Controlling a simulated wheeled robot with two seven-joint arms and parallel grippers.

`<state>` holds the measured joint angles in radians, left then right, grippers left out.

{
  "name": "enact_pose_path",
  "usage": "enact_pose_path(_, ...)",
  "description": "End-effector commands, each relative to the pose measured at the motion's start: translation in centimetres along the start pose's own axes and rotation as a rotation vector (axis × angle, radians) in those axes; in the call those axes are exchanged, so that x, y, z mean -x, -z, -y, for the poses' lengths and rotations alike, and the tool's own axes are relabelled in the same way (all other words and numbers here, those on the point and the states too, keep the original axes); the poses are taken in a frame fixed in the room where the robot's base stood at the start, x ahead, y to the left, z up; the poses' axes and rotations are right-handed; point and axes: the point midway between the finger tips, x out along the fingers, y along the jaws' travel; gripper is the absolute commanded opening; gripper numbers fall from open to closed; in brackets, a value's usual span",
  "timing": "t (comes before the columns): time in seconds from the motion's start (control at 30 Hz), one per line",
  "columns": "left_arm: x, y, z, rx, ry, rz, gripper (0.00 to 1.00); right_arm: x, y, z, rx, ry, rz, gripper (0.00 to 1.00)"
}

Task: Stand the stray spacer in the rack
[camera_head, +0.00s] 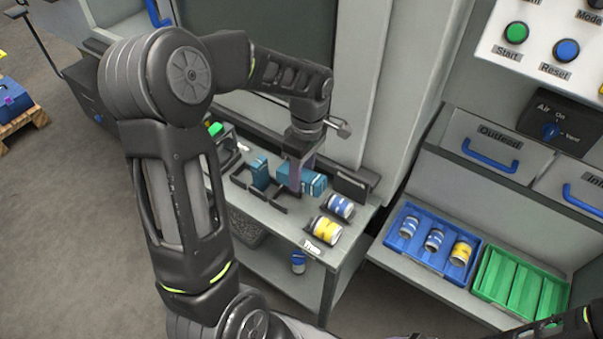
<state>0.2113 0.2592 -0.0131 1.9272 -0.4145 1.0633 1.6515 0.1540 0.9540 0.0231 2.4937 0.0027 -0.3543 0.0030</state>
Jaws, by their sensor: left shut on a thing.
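My left gripper (297,184) points down over the small grey table and is shut on a teal-blue block (316,184), which I take to be the spacer. The fingers hide part of the block, and I cannot tell whether it touches the table. A similar teal block (260,172) stands upright just left of it in a low black rack (271,206). My right arm shows at the lower right, and only a sliver of its gripper (412,337) shows at the bottom edge.
A blue-and-white can (341,207) and a yellow can (327,231) lie at the table's right. Another blue can (298,262) is on the lower shelf. A blue tray (407,259) holds several cans; the green tray (512,288) beside it is empty. Grey machine walls stand behind.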

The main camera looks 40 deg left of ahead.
Motion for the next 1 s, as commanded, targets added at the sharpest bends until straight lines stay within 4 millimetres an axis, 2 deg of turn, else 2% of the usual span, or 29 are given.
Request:
enact_pose_path(0.7,4.4,0.0,0.6,0.0,-0.002,0.0,0.0,3.0,0.0,1.1,0.0,0.0,0.0,0.58)
enact_pose_path(1.0,5.0,0.0,0.7,0.0,-0.001,0.0,0.0,3.3,0.0,1.2,0.0,0.0,0.0,0.58)
